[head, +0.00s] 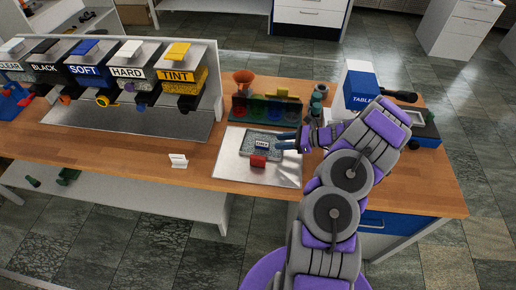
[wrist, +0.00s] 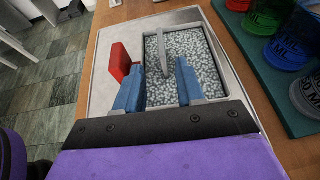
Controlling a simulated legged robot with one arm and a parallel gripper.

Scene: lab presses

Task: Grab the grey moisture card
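The grey moisture card (wrist: 163,52) stands upright in a shallow tray of grey granules (wrist: 205,48), seen nearly edge-on in the wrist view. In the head view, the card (head: 262,144) shows a small label too blurred to read surely. My gripper (wrist: 158,84) is open, with its blue fingers pointing at the card. The card lines up with the gap between the fingers, with space on both sides. In the head view, my gripper (head: 286,141) is at the right edge of the granule tray.
A red block (wrist: 119,62) stands left of the granule tray on a metal sheet (head: 229,166). A dark rack with coloured cups (head: 265,106) stands behind it. Labelled dispensers (head: 128,72) fill the left of the table. A blue and white box (head: 361,88) is at the back right.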

